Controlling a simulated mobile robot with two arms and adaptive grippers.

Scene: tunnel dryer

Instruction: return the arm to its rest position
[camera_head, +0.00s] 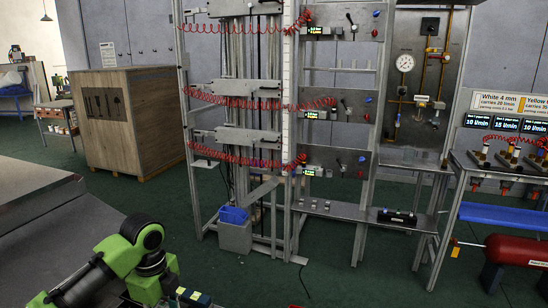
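My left arm, green and black, comes in at the bottom left and bends down out of the lower edge. Its gripper fingers do not show. A small dark piece with blue and yellow marks shows beside the arm at the lower edge; I cannot tell what it is. My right arm and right gripper are not in view. Nothing held can be seen.
A metal rack (287,130) with red coiled hoses stands ahead, a blue-lined grey bin (235,236) at its foot. A wooden crate (125,130) stands back left, a grey surface (40,215) at left. A bench (500,172) and red tank (515,250) stand right. Green floor lies between.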

